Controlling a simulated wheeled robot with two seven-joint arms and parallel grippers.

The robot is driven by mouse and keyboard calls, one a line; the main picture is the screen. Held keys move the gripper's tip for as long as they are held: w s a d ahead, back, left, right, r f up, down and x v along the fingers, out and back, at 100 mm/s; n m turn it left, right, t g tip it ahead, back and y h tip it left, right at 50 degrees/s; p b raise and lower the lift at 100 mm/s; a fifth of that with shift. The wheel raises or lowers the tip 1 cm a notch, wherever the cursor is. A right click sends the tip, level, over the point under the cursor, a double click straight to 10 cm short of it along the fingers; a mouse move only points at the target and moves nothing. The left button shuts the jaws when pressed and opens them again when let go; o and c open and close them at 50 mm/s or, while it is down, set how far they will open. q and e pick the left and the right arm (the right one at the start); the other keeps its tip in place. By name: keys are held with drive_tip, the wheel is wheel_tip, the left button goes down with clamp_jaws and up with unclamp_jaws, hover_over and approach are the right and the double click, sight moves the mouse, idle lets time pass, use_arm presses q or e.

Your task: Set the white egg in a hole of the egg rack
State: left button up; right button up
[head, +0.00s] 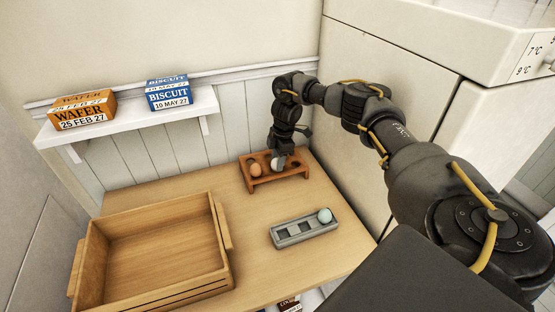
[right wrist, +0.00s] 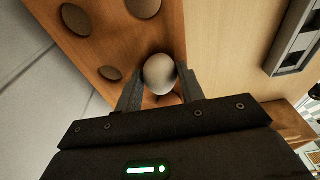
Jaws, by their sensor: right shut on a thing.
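The brown wooden egg rack (head: 262,186) stands on the table near the back wall, and its top with several round holes also shows in the right wrist view (right wrist: 100,40). My right gripper (head: 279,160) is shut on the white egg (right wrist: 159,72), one finger on each side, over the rack. The egg also shows in the head view (head: 276,165), partly covered by the gripper. A brown egg (head: 255,169) sits in the rack just left of it. I cannot tell whether the white egg touches the rack. My left gripper is out of view.
A grey holder (head: 290,239) with square compartments stands in front, a pale blue-green egg (head: 324,215) at its right end. A wooden crate (head: 225,240) is at left. A wall shelf (head: 130,126) carries a wafer box (head: 84,110) and a biscuit box (head: 168,93).

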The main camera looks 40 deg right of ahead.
drive_tip(key=o, duration=0.7)
drive_tip(key=shift+r, duration=0.25)
drive_tip(key=r, duration=0.3)
drive_tip(key=d+r, duration=0.1)
drive_tip(key=r, duration=0.2)
drive_tip(key=r+p, duration=0.1)
drive_tip(key=r, duration=0.3)
drive_tip(key=shift+s+d, duration=0.25)
drive_tip(key=shift+a, duration=0.1)
